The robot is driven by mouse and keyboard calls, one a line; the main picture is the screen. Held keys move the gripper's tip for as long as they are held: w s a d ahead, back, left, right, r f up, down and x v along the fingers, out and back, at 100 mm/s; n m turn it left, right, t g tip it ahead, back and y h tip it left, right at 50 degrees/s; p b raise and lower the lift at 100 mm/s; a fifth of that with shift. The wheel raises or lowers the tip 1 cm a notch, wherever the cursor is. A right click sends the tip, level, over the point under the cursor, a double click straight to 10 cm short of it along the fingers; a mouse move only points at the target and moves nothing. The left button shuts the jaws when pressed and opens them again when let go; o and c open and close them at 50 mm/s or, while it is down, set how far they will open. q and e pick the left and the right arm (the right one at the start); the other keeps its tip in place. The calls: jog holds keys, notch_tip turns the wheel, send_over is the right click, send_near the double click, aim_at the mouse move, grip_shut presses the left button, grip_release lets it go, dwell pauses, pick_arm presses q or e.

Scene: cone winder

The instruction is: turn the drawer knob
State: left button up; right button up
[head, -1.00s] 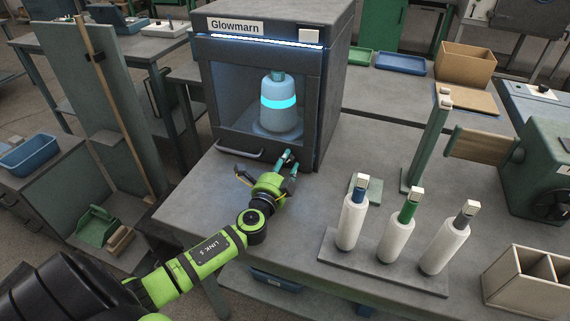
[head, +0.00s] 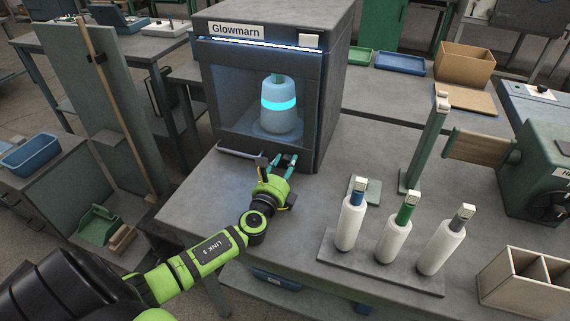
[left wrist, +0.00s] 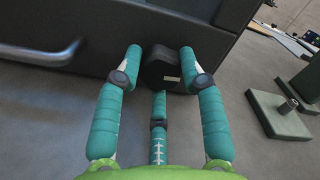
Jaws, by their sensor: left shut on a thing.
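The drawer knob (left wrist: 160,68) is a dark, round knob low on the front of the dark grey Glowmarn cabinet (head: 318,105). In the left wrist view it sits between the teal fingers of my left gripper (left wrist: 160,75), with one finger on each side and a third below. In the head view my left gripper (head: 278,163) is at the bottom right of the cabinet front, and its fingers mostly hide the knob. My left gripper is shut on the knob. My right gripper is not in view.
A bar handle (left wrist: 40,54) is left of the knob. Inside the cabinet stands a blue bottle-shaped cone (head: 280,105) with a glowing band. A rack (head: 375,268) with white spools stands to the right. A green post (head: 428,145) stands behind it. The bench front-left is clear.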

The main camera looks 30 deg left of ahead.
pick_arm(q)
jog(key=shift+d+m, duration=0.1)
jog(key=shift+m, duration=0.5)
jog(key=o, duration=1.1)
jog(key=shift+f, duration=0.1)
jog(key=shift+o, duration=0.2)
jog(key=v, duration=1.1)
jog(key=shift+s, duration=0.45)
